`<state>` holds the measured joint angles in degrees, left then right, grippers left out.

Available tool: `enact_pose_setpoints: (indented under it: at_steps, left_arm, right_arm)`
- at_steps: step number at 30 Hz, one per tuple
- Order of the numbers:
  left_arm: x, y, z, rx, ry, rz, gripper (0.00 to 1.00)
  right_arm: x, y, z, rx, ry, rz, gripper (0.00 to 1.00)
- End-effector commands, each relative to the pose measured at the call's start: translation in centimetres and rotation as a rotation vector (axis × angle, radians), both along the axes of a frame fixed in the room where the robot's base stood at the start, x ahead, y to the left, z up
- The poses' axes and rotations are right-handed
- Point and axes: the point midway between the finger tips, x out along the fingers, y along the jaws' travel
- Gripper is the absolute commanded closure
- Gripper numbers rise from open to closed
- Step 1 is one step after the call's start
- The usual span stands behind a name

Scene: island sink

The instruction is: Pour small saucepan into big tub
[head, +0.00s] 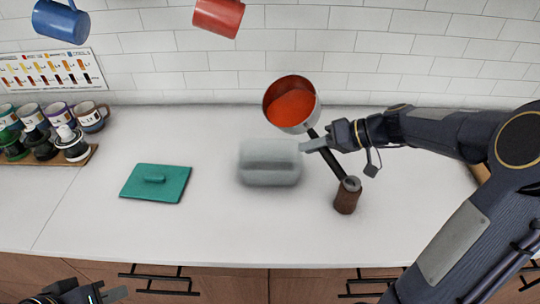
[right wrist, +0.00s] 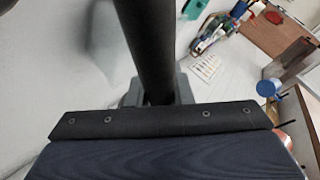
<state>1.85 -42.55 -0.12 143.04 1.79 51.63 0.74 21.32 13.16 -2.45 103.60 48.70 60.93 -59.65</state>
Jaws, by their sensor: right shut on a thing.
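The small saucepan (head: 292,122) has a silvery outside, a copper-coloured inside and orange-red contents. It is behind and slightly right of the big tub (head: 270,176), a pale grey translucent box on the counter. My right gripper (head: 322,145) is shut on the saucepan's long dark handle, which slants down to the right. The handle (right wrist: 145,45) also fills the middle of the right wrist view, where the pan's bowl is out of sight. My left gripper (head: 108,294) is at the bottom left, largely cut off, away from the tub; its opening is unclear.
A teal lid (head: 157,184) lies left of the tub. Blue and red mugs (head: 218,15) hang above. Counter between lid and tub is clear.

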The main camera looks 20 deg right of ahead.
Motion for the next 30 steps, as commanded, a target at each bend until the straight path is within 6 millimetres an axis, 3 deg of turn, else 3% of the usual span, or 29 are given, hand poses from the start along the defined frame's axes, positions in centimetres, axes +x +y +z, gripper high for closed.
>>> enact_pose_setpoints:
  at_steps: [30]
  left_arm:
    - [0.0,0.0,0.09,0.0,0.0,0.0,0.84]
  right_arm:
    - [-0.15,0.25,0.16,-0.099,-0.088,-0.001,1.0]
